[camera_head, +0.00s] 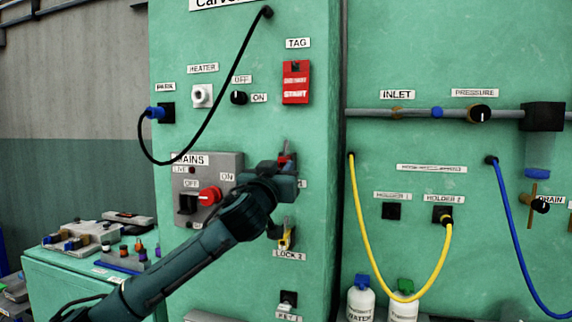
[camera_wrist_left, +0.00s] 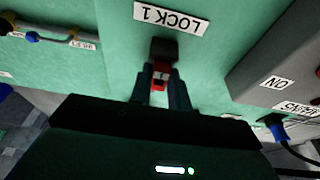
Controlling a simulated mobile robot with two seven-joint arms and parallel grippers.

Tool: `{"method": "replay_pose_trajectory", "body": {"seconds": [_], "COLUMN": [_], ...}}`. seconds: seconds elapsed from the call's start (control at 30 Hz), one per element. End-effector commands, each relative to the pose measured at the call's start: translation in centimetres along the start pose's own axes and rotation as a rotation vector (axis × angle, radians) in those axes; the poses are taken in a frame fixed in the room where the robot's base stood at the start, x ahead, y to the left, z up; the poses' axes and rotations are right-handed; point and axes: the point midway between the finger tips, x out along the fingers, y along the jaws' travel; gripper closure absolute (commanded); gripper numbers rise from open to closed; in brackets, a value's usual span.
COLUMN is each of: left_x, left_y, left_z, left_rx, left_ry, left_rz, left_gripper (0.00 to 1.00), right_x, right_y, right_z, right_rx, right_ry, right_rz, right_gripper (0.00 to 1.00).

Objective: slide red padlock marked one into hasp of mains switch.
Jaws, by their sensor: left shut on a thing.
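The red padlock shows in the left wrist view (camera_wrist_left: 160,76) between my left gripper's fingers (camera_wrist_left: 160,92), just below the black LOCK 1 holder (camera_wrist_left: 163,48). In the head view only a bit of red padlock (camera_head: 284,160) shows past my left gripper (camera_head: 286,178), which is shut on it. Its mark cannot be read. The mains switch is a grey box (camera_head: 228,162) with a red knob (camera_head: 209,196) and a black part (camera_head: 187,203) at its lower left, to the left of my gripper. I cannot make out the hasp clearly. My right gripper is not in view.
A yellow padlock (camera_head: 286,240) hangs at LOCK 2 just below my gripper. A black cable (camera_head: 220,95) loops across the cabinet above the switch. A red tag (camera_head: 296,82) hangs higher up. A bench (camera_head: 60,268) with small parts stands at left.

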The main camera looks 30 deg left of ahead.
Motion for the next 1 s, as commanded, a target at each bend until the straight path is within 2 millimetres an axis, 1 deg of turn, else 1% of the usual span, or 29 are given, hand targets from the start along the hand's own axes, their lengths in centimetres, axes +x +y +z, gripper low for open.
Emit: {"method": "replay_pose_trajectory", "body": {"seconds": [1.0], "left_x": [-2.4], "left_y": [0.0], "left_z": [-0.6], "left_rx": [0.000], "left_ry": [0.002], "left_rz": [0.000], "left_gripper": [1.00], "right_x": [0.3], "right_y": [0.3], "right_z": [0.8], "right_rx": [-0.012], "right_ry": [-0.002], "right_rz": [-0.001], "right_gripper": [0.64]}}
